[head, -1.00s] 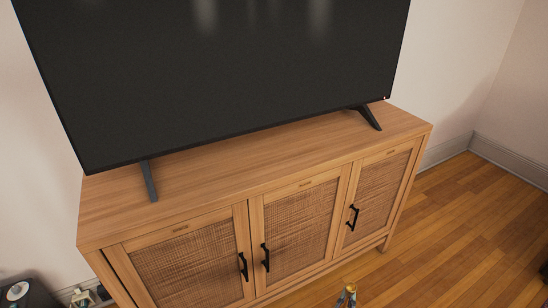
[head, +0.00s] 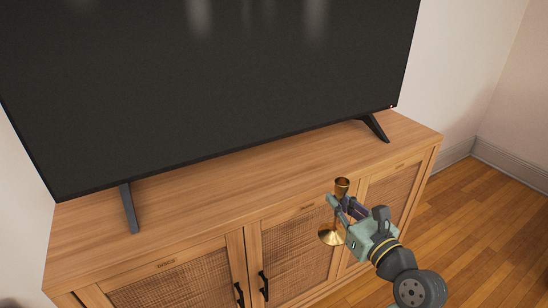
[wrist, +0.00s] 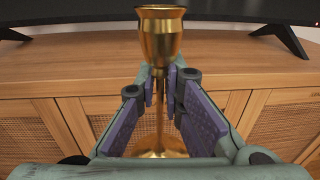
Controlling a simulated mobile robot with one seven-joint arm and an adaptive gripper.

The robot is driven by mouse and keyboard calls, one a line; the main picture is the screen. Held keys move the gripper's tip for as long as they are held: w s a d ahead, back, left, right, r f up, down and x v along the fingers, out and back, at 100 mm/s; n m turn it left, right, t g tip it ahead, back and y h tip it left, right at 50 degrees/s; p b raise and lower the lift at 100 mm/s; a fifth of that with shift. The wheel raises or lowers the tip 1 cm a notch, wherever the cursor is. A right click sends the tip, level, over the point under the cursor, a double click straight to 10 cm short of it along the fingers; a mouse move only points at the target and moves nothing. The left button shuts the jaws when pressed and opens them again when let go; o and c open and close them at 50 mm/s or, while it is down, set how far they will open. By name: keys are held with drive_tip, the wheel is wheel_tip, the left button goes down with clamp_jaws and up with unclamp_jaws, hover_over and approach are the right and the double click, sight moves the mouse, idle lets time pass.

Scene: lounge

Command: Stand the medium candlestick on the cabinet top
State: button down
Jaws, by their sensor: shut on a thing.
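The brass candlestick (head: 341,187) has a cup at the top, a thin stem and a round flared base (head: 331,236). My gripper (head: 338,204) is shut on its stem just below the cup and holds it upright in front of the cabinet. In the wrist view the candlestick's cup (wrist: 159,35) stands above the fingers (wrist: 160,92), and part of the stem is hidden between the pads. The wooden cabinet top (head: 230,185) lies behind it; it also shows in the wrist view (wrist: 75,62). The base appears in front of the cabinet doors, not on the top.
A large television (head: 210,85) stands on the cabinet on two dark feet, the left (head: 129,208) and the right (head: 375,127). A bare strip of cabinet top runs along the front of the screen. Black handles (head: 264,286) are on the doors.

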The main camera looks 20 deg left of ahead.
drive_tip(key=s+a+r+n+g+y, duration=0.1)
drive_tip(key=s+a+r, duration=0.15)
drive_tip(key=r, duration=0.25)
drive_tip(key=s+a+r, duration=0.2)
drive_tip(key=a+r, duration=0.2)
drive_tip(key=r, duration=0.2)
drive_tip(key=w+a+f, duration=0.2)
drive_tip(key=w+a, duration=0.2)
drive_tip(key=w, duration=0.3)
drive_tip(key=w+a+f+p, duration=0.1)
drive_tip(key=w+a+f, duration=0.2)
drive_tip(key=w, duration=0.3)
drive_tip(key=shift+w+a+p, duration=0.3)
drive_tip(key=shift+w+a, duration=0.05)
drive_tip(key=shift+a, duration=0.3)
drive_tip(key=shift+f, duration=0.15)
drive_tip(key=c, duration=1.7)
unclamp_jaws()
drive_tip(key=shift+f, duration=0.15)
